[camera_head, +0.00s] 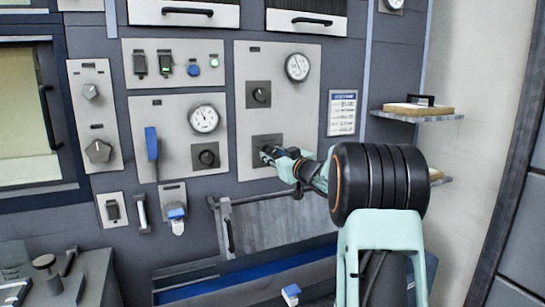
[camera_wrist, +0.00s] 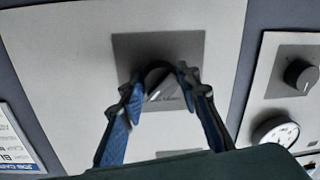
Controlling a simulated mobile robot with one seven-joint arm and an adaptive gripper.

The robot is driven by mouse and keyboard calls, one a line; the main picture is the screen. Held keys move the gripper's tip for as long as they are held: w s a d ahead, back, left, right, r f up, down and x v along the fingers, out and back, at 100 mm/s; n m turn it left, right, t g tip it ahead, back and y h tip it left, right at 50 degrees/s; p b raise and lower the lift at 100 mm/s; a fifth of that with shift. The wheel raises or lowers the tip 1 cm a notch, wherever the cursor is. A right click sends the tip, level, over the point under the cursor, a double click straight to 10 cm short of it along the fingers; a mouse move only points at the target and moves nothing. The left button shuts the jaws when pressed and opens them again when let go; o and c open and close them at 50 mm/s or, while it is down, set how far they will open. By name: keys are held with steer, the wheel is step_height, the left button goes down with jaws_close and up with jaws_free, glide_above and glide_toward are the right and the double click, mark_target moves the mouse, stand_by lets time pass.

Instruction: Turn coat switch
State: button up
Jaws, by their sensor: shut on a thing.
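A dark rotary switch (camera_wrist: 162,88) with a pale pointer line sits on a dark square plate (camera_wrist: 203,48). In the head view this plate (camera_head: 256,143) is low on the right-hand grey panel (camera_head: 300,105). My gripper (camera_head: 270,155) reaches it from the right and hides most of the switch there. In the wrist view, the two blue-padded fingers of my gripper (camera_wrist: 160,82) are on either side of the switch, shut on it. The pointer line is slanted. The label is too small to read, so I cannot confirm it is the coat switch.
Another rotary switch (camera_head: 260,95) and a gauge (camera_head: 297,67) are above on the same panel. A posted card (camera_head: 342,113) and a shelf (camera_head: 417,115) are to the right. A blue-handled lever (camera_head: 151,144) is on the left panel. A hinged grey flap (camera_head: 270,222) is below.

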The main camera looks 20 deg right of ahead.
steer(key=n+b, duration=0.1)
steer(key=n, duration=0.4)
steer(key=shift+b, duration=0.3)
steer(key=n+h+b, duration=0.1)
steer(key=n+b, duration=0.1)
steer(key=n, duration=0.3)
steer(key=shift+n+b, duration=0.3)
steer(key=n+b, duration=0.4)
steer(key=n, duration=0.1)
steer(key=shift+r+n+h, duration=0.1)
steer(key=shift+n+h, duration=0.2)
steer(key=shift+n, duration=0.1)
steer(key=shift+r+n+b, duration=0.15)
steer(key=shift+n+b, duration=1.35)
steer(key=shift+n, duration=0.7)
steer(key=shift+h, duration=0.3)
steer(key=o, duration=1.2)
steer(key=shift+r, duration=0.1)
steer(key=shift+c, duration=0.2)
steer(key=shift+s, duration=0.15)
